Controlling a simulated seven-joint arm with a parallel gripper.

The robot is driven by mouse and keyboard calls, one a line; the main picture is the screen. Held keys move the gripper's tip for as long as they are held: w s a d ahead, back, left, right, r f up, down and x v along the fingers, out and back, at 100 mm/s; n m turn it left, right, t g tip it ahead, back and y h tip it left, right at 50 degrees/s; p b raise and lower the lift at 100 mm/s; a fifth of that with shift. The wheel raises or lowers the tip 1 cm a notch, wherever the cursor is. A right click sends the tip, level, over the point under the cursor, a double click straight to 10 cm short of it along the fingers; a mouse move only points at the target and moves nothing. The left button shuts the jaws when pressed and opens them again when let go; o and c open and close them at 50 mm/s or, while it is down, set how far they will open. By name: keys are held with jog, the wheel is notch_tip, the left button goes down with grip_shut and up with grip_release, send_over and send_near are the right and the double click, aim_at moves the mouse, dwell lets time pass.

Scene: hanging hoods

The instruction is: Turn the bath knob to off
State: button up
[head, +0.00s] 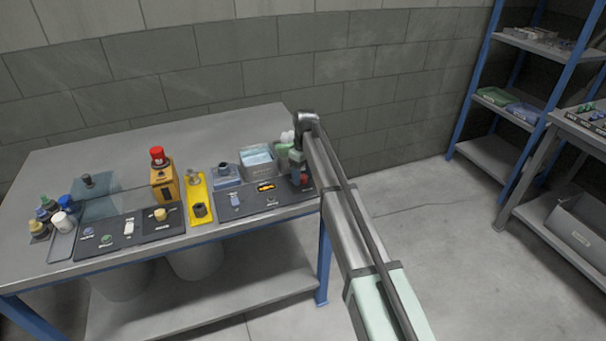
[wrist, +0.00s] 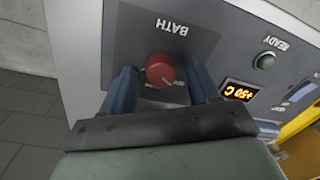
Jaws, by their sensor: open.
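The bath knob (wrist: 160,70) is a round red knob on a dark panel (wrist: 207,37) marked BATH in the wrist view. That view is upside down, so the lettering is inverted. My gripper (wrist: 160,82) has its two blue-grey fingers apart, one on each side of the knob. I cannot tell whether the fingers touch it. The knob's pointer and most of its scale marks are hidden or too small to read. In the head view my gripper (head: 299,168) reaches down at the right end of the bench, with a bit of red at its tip.
Beside the knob are a lit orange display (wrist: 238,91) reading about +50 C and a READY button (wrist: 265,61).

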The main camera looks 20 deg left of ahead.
aim_at(304, 175)
notch_tip(304, 175, up, 14)
jog(key=shift+w, duration=0.35)
jog(key=shift+d+f, duration=0.1)
jog(key=shift+f, duration=0.05)
dwell(0.5)
